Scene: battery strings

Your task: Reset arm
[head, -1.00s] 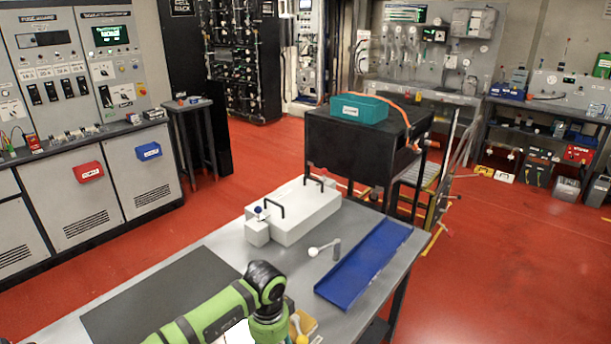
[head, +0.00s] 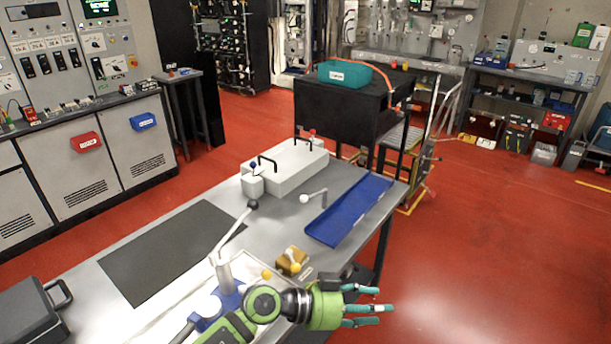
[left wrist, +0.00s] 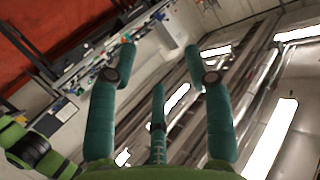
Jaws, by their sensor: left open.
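My left arm comes in at the bottom of the head view. Its left gripper (head: 368,308) has green-teal fingers spread apart, open and empty, pointing right beyond the front right edge of the grey workbench (head: 215,222). In the left wrist view the open fingers (left wrist: 158,75) have nothing between them, with the ceiling lights and a far wall behind. My right gripper is not in view.
On the bench are a white box with black handles (head: 290,168), a blue tray (head: 350,210), a dark mat (head: 172,252), a tan block (head: 291,260) and a lever stand (head: 224,270). A black table with a teal bin (head: 344,73) stands behind. Red floor at right is clear.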

